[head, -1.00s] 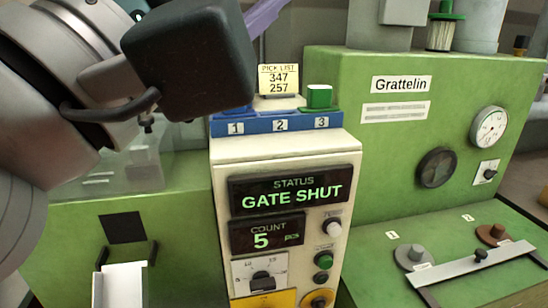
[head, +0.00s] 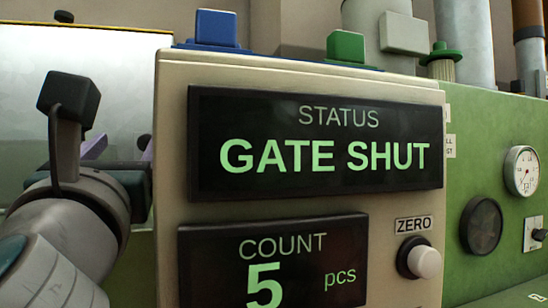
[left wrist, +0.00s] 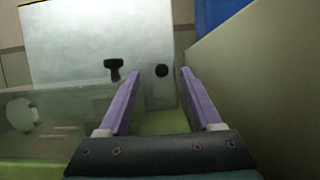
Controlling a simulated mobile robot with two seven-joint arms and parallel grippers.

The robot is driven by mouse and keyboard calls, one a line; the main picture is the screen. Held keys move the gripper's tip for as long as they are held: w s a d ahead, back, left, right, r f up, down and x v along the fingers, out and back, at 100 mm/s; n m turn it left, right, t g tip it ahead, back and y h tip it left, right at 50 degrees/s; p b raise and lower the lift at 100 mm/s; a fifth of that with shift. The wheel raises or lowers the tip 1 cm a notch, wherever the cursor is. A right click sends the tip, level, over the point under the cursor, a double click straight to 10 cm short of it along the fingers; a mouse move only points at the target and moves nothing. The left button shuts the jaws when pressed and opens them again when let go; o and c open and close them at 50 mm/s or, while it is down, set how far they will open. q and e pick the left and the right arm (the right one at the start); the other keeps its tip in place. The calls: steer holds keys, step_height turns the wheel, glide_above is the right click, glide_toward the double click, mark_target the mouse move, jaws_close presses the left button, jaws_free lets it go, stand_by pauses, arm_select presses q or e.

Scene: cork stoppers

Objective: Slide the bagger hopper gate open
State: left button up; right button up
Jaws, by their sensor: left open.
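The console's status display (head: 315,142) reads GATE SHUT in the head view. In the left wrist view, a large pale grey panel (left wrist: 70,35) stands ahead, with a black T-shaped handle (left wrist: 114,68) and a round black knob or hole (left wrist: 162,71) on or in front of it. I cannot tell for sure which part is the gate. My left gripper (left wrist: 160,73) is open and empty, its purple fingers pointing toward the panel, with the T-shaped handle left of the fingertips. In the head view the left gripper (head: 122,149) is partly hidden beside the console. My right gripper is not in view.
The cream console (head: 165,190) stands close on the right of my left gripper. Its count display (head: 275,265) reads 5 pcs, with a white ZERO button (head: 426,262) beside it. Blue (head: 215,28) and green (head: 345,46) blocks stand on top. A green machine (head: 500,110) is at right.

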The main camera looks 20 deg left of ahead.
mark_target(146, 143)
arm_select(q)
steer(key=w+a, duration=0.1)
steer(key=w, duration=0.2)
steer(key=w+a, duration=0.2)
steer(key=w+a+b, duration=0.1)
steer(key=w+a, duration=0.1)
steer(key=w, duration=0.1)
steer(key=shift+w+a, duration=0.15)
steer(key=shift+w, duration=0.15)
steer(key=shift+x, duration=0.8)
steer(key=shift+c, duration=0.3)
jaws_close()
